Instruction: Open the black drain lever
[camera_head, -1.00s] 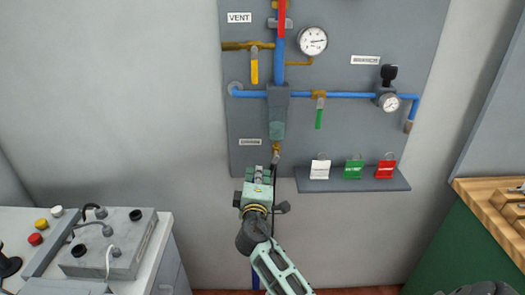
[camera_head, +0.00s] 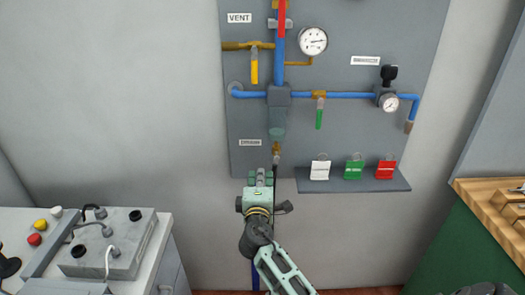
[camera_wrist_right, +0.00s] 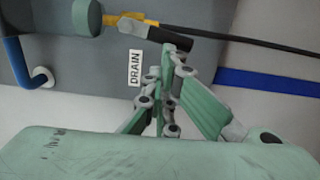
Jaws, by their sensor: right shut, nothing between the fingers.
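The black drain lever (camera_head: 276,161) hangs at the brass drain valve (camera_head: 276,148) below the green filter bowl on the grey panel. In the right wrist view the black lever (camera_wrist_right: 188,32) runs along the line of the valve and pipe, beside the DRAIN label (camera_wrist_right: 135,68). My right gripper (camera_head: 262,176) is just below and left of the lever in the head view. Its fingers (camera_wrist_right: 168,62) are shut and empty, close to the lever; I cannot tell whether they touch it. My left gripper is not in view.
A small shelf (camera_head: 340,187) with white, green and red tags juts out right of my gripper. Yellow (camera_head: 254,68) and green (camera_head: 319,115) levers hang higher on the panel. A bench with a control box (camera_head: 110,245) stands left. The wall left of the panel is clear.

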